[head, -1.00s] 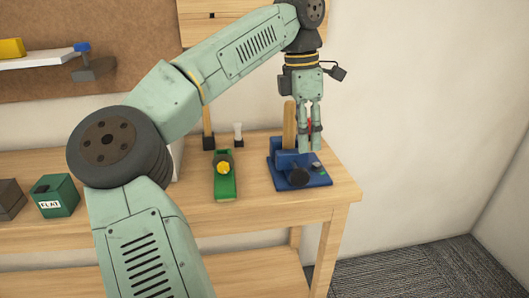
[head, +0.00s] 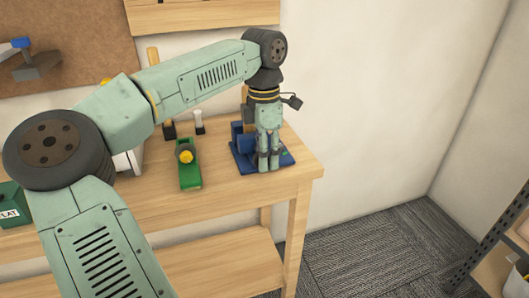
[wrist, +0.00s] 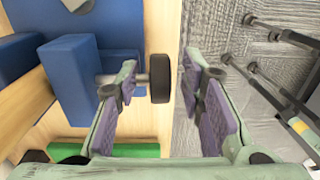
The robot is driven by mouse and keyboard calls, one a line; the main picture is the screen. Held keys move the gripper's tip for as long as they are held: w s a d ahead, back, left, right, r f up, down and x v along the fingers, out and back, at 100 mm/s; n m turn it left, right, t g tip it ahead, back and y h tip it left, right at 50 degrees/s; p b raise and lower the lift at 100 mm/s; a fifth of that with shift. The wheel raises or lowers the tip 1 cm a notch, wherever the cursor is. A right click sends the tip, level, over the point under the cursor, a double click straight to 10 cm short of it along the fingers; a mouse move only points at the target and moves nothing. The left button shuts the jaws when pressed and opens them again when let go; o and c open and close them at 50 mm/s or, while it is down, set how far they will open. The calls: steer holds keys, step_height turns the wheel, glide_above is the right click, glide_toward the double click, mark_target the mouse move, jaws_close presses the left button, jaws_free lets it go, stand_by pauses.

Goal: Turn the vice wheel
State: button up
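The blue vice (head: 243,162) sits on the workbench near its right end. In the wrist view its blue body (wrist: 70,65) fills the left side. A short metal shaft runs from it to the dark vice wheel (wrist: 160,79). My gripper (head: 267,168) points down at the vice and hides the wheel in the head view. In the wrist view my gripper (wrist: 163,90) is open, with the wheel showing in the gap between its fingers. The left finger overlaps the shaft. I cannot tell whether either finger touches the wheel.
A green tool with a yellow knob (head: 188,168) stands left of the vice on the wooden workbench (head: 225,192). Behind it are a white-topped tool (head: 198,122) and a wooden-handled one. The bench ends just right of the vice. A shelf (head: 500,262) stands at far right.

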jaws_close()
stand_by(0.5)
